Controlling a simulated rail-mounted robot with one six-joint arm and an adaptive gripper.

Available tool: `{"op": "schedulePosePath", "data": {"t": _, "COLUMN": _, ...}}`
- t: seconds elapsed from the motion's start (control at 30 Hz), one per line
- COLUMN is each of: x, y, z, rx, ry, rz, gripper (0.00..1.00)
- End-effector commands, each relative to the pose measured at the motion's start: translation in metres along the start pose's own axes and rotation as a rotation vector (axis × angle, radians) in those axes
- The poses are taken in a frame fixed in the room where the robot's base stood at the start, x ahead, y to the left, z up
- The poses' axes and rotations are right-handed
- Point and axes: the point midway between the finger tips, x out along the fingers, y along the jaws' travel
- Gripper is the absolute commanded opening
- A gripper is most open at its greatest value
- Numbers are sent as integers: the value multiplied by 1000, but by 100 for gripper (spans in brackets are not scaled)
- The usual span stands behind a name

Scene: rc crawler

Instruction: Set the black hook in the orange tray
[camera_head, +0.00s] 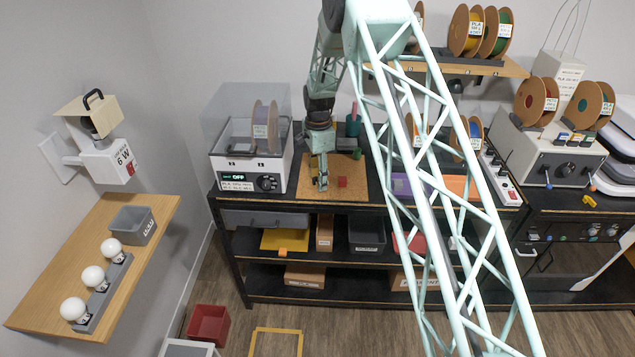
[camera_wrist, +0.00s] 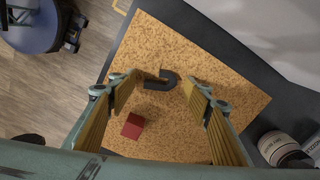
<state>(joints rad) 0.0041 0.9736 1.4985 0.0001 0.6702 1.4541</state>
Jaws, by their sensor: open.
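The black hook (camera_wrist: 160,84) lies on the cork mat (camera_wrist: 215,75) in the wrist view, its curved end toward the right. My gripper (camera_wrist: 160,79) is open above the mat, and the hook shows between its two fingertips. I cannot tell how high the tips are above it. In the head view my gripper (camera_head: 321,182) hangs over the mat's left part (camera_head: 345,165), and I cannot make out the hook there. An orange tray (camera_head: 460,187) sits farther right on the same bench, partly hidden behind my truss.
A red cube (camera_wrist: 133,126) lies on the mat close to my gripper. A purple tray (camera_head: 400,185) stands between the mat and the orange tray.

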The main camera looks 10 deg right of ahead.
Motion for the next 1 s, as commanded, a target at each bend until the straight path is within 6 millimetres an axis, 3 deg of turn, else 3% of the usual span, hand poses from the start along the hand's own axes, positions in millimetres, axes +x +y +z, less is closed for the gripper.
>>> {"op": "schedulePosePath", "data": {"t": 0.47, "x": 0, "y": 0, "z": 0, "rx": 0, "ry": 0, "rz": -1, "gripper": 45}}
{"op": "schedulePosePath", "data": {"t": 0.7, "x": 0, "y": 0, "z": 0, "rx": 0, "ry": 0, "rz": -1, "gripper": 25}}
{"op": "schedulePosePath", "data": {"t": 1.0, "x": 0, "y": 0, "z": 0, "rx": 0, "ry": 0, "rz": -1, "gripper": 23}}
